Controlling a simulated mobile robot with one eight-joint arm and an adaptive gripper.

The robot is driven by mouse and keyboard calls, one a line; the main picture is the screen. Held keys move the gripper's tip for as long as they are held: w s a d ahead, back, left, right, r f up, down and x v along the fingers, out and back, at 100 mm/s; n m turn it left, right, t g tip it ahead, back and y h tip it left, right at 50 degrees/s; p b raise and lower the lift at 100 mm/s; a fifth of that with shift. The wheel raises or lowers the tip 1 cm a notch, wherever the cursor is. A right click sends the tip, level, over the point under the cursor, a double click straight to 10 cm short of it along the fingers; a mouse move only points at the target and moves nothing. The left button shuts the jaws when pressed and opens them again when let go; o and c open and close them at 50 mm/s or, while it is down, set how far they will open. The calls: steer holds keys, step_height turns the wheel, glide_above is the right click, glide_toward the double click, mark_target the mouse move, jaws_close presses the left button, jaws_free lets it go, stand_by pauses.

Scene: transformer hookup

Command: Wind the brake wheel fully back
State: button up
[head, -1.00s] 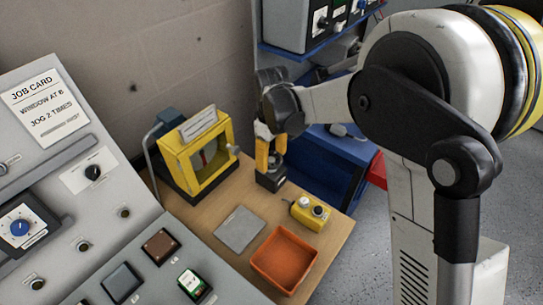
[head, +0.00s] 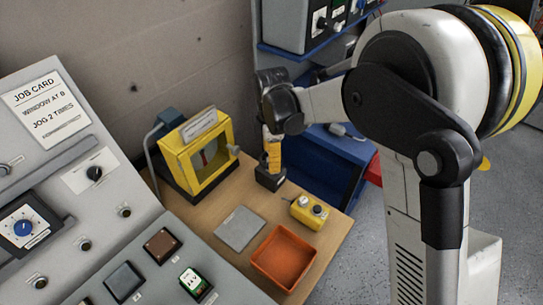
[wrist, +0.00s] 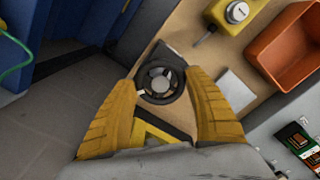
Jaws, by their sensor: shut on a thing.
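The brake wheel (wrist: 160,97) is a small black spoked handwheel with a pale hub, seen from above in the wrist view. My gripper (wrist: 163,82) has one yellow finger on each side of it and is shut on its rim. In the head view my gripper (head: 272,164) points down at the wheel's dark mount (head: 270,181), at the back right of the wooden bench. The fingers are seen nearly edge-on there and hide the wheel. I cannot read how far the wheel is turned.
A yellow framed box (head: 192,152) stands left of the wheel. A yellow button box (head: 308,212), an orange tray (head: 284,258) and a grey plate (head: 240,229) lie nearer on the bench. A grey control panel (head: 70,215) fills the left, with a blue rack (head: 322,165) behind right.

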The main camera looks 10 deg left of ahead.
steer(key=shift+n, duration=0.5)
steer(key=o, duration=1.2)
step_height(320, 180, up, 12)
